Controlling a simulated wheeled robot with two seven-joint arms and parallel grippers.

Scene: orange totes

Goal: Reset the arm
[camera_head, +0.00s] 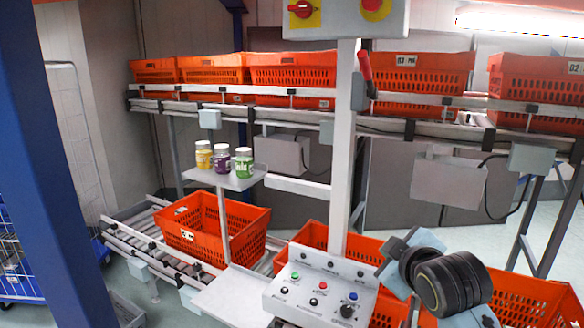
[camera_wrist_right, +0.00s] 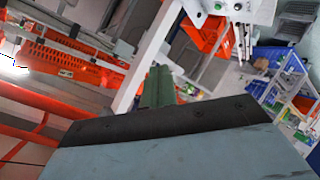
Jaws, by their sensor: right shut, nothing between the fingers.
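My right arm (camera_head: 447,283) comes in at the lower right of the head view, beside the control panel and in front of the orange totes there. Its black round joint and blue-grey links show, but I cannot make out its fingers in that view. In the right wrist view, my right gripper (camera_wrist_right: 157,82) shows its greenish fingers close together, with nothing held. My left arm and gripper are not in either view.
A control panel (camera_head: 318,298) with buttons stands left of my right arm, by a white post (camera_head: 343,150). A small shelf (camera_head: 238,181) holds three jars (camera_head: 222,158). An orange tote (camera_head: 190,232) sits on the lower conveyor. More totes (camera_head: 420,75) line the upper conveyor. A blue post (camera_head: 45,170) stands left.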

